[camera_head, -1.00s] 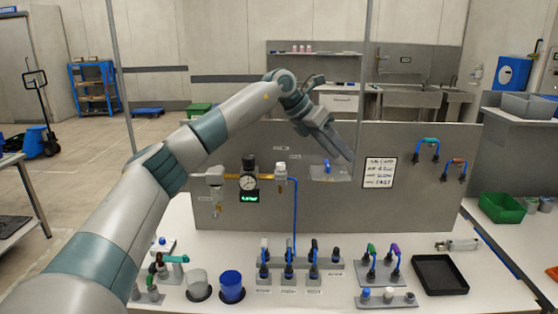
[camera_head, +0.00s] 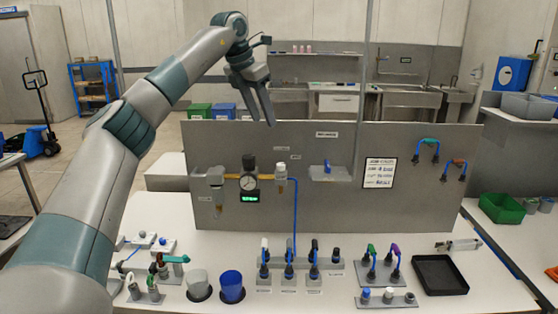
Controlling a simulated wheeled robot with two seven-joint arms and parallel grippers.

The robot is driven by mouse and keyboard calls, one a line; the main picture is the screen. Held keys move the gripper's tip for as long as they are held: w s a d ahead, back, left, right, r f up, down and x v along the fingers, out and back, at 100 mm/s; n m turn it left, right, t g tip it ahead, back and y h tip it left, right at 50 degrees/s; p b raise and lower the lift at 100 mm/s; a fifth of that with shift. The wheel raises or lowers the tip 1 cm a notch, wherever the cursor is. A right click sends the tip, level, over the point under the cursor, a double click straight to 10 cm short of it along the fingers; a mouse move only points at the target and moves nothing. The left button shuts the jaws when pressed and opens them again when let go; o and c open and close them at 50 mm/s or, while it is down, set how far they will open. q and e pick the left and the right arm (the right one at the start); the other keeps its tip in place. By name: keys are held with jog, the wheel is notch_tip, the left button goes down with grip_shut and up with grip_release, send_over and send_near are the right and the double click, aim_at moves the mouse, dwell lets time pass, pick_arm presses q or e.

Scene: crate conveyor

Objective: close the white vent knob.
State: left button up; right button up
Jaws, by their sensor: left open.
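A white knob (camera_head: 281,170) sits on a fitting at the right end of the brass pipe on the grey upright panel (camera_head: 320,215). A blue tube (camera_head: 295,215) runs down from near it. I cannot tell from the picture whether this knob is the vent, or how far it is turned. My left gripper (camera_head: 259,120) is open and empty, fingers pointing down, in front of the panel's top edge. It is above and slightly left of the white knob and apart from it. My right gripper is out of view.
A round gauge (camera_head: 248,183) with a green display sits left of the knob. A blue-handled valve (camera_head: 327,167) is to its right. On the white bench stand a row of valves (camera_head: 289,258), a blue cup (camera_head: 231,284), a grey cup (camera_head: 197,283) and a black tray (camera_head: 440,275).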

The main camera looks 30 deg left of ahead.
aim_at(281, 164)
pick_arm(q)
jog(key=p+x, duration=0.5)
jog(key=x, duration=1.2)
jog(key=shift+w+d, duration=0.1)
jog(key=shift+c, duration=0.7)
jog(key=c, duration=0.9)
